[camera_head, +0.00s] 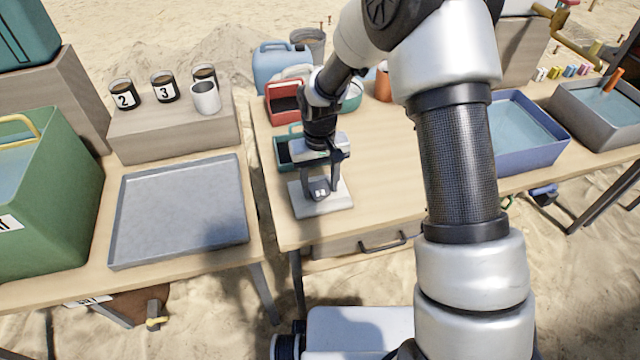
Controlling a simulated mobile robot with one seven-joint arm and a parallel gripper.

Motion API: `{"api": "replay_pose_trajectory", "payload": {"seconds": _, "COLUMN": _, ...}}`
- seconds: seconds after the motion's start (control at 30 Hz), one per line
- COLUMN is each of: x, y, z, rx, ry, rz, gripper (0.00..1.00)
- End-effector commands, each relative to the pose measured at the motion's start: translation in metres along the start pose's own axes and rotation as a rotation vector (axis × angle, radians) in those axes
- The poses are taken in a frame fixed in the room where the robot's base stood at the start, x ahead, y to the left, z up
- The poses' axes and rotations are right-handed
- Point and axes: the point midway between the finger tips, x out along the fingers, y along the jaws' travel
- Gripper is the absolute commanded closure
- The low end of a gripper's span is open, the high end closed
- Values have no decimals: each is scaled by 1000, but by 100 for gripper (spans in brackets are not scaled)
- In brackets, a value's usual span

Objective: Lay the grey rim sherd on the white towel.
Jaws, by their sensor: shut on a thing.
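The white towel (335,205) is a small pale folded square near the front left corner of the middle table. The grey rim sherd (319,194) is a small dark grey piece with a pale mark, low between my fingers and over the towel. My gripper (320,188) points down at the towel and is shut on the sherd. I cannot tell whether the sherd touches the towel or hangs just above it.
A green container (281,153) and a red container (284,112) stand close behind my gripper. A grey tray (180,210) lies on the left table, across a gap. A blue basin (525,161) stands at the right. The table right of the towel is clear.

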Motion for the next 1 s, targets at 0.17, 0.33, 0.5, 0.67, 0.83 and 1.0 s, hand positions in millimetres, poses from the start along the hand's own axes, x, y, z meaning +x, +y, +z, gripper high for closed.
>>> {"api": "replay_pose_trajectory", "payload": {"seconds": 0.17, "x": 3, "y": 0, "z": 0, "rx": 0, "ry": 0, "rz": 0, "gripper": 41}}
{"api": "replay_pose_trajectory", "payload": {"seconds": 0.33, "x": 3, "y": 0, "z": 0, "rx": 0, "ry": 0, "rz": 0, "gripper": 34}}
{"api": "replay_pose_trajectory", "payload": {"seconds": 0.5, "x": 1, "y": 0, "z": 0, "rx": 0, "ry": 0, "rz": 0, "gripper": 34}}
{"api": "replay_pose_trajectory", "payload": {"seconds": 0.67, "x": -15, "y": 0, "z": -1, "rx": 0, "ry": 4, "rz": 0, "gripper": 34}}
{"api": "replay_pose_trajectory", "payload": {"seconds": 0.83, "x": -50, "y": 0, "z": -1, "rx": 0, "ry": 4, "rz": 0, "gripper": 34}}
{"api": "replay_pose_trajectory", "payload": {"seconds": 1.0, "x": -86, "y": 0, "z": -1, "rx": 0, "ry": 4, "rz": 0, "gripper": 34}}
